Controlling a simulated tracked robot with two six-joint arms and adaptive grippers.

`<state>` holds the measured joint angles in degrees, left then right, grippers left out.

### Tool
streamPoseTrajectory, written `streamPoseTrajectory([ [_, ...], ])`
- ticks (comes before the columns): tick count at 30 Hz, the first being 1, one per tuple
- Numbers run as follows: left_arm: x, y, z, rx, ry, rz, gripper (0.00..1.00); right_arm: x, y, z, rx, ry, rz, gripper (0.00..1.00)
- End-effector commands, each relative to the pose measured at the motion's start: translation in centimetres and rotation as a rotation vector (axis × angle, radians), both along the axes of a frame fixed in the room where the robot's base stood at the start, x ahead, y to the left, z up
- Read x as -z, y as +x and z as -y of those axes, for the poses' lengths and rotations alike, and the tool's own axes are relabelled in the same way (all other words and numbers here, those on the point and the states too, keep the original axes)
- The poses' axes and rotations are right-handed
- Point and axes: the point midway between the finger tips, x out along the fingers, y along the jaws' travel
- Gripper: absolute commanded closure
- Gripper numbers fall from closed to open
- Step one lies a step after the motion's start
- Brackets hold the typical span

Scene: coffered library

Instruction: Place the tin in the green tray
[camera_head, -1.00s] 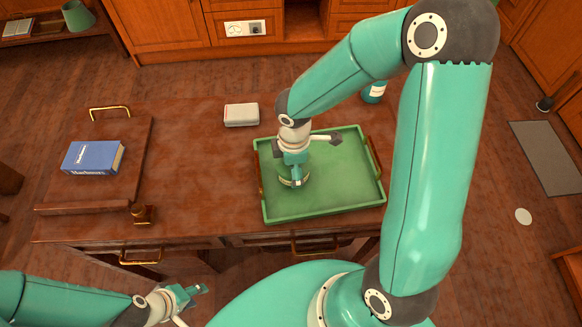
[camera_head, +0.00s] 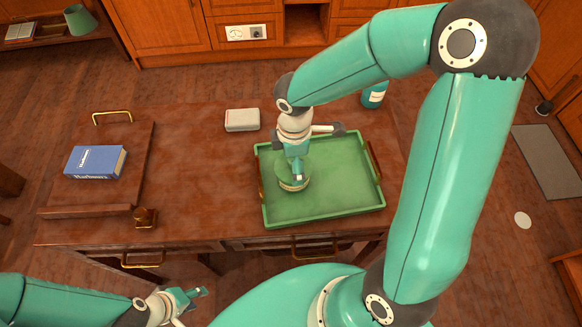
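The tin (camera_head: 287,184), a low round thing with a green top and a pale rim, sits inside the green tray (camera_head: 340,205), left of its middle. My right gripper (camera_head: 298,175) is right over the tin and hides part of its top. I see its fingers edge-on, so I cannot tell whether they grip the tin or are apart from it. My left gripper (camera_head: 190,298) is at the lower left, in front of the table and far from the tray. Its fingers look apart, with nothing between them.
The wooden table (camera_head: 200,190) also bears a pale box (camera_head: 242,120), a blue bottle (camera_head: 373,96) behind the tray, a wooden tray (camera_head: 115,140) with a blue book (camera_head: 95,162), and a small brown object (camera_head: 145,217). The table's middle is clear.

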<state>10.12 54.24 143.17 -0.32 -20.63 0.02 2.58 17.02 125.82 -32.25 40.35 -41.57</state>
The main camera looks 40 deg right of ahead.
Motion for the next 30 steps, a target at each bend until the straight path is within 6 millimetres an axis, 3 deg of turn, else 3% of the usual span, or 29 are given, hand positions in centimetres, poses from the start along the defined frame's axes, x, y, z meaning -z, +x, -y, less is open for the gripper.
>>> streamPoseTrajectory([
  [3, -0.5, 0.0, 0.0, 0.000, 0.000, 0.000, 0.60, -2.8, 0.1, 0.0, 0.000, 0.000, 0.005, 0.00],
  [10, -0.8, 0.0, 0.0, 0.000, 0.000, 0.000, 0.60, -6.0, 0.0, 0.0, -0.001, 0.000, 0.002, 0.00],
  [30, -1.0, 0.0, 0.0, 0.000, 0.000, 0.000, 0.60, -6.9, -0.1, 0.0, 0.000, 0.000, -0.001, 0.00],
])
